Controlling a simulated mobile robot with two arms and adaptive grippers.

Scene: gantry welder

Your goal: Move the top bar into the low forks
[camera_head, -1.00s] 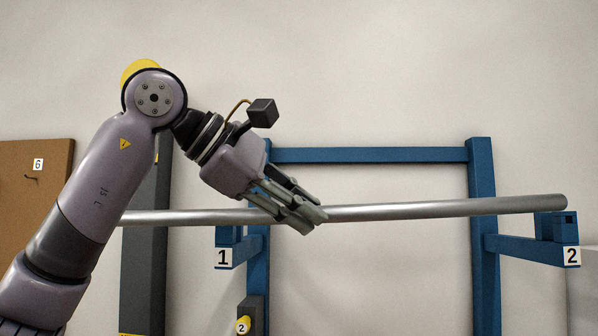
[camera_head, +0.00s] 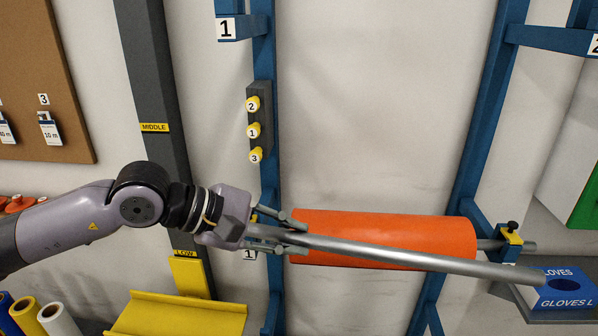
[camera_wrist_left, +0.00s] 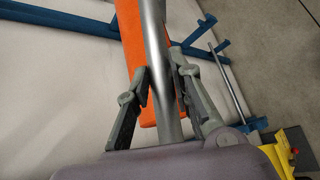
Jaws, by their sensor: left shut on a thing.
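My left gripper (camera_head: 293,233) is shut on the long grey top bar (camera_head: 430,264), in front of the blue rack. The bar slopes down to the right in the head view and passes across an orange roll (camera_head: 380,230). The wrist view shows the bar (camera_wrist_left: 158,60) between my left gripper's fingers (camera_wrist_left: 160,90). The upper forks, marked 1 (camera_head: 240,27) and 2 (camera_head: 566,39), show at the top. The grey post carries a yellow LOW label (camera_head: 185,253) near gripper height. A lower label 1 (camera_head: 249,254) is partly hidden behind my gripper. My right gripper is out of view.
The orange roll's spindle (camera_head: 492,244) rests at a yellow clamp (camera_head: 511,238) on the right. A yellow trough (camera_head: 180,313) stands at lower left, a blue glove box (camera_head: 563,288) at lower right. Yellow knobs (camera_head: 253,130) stick out above the gripper.

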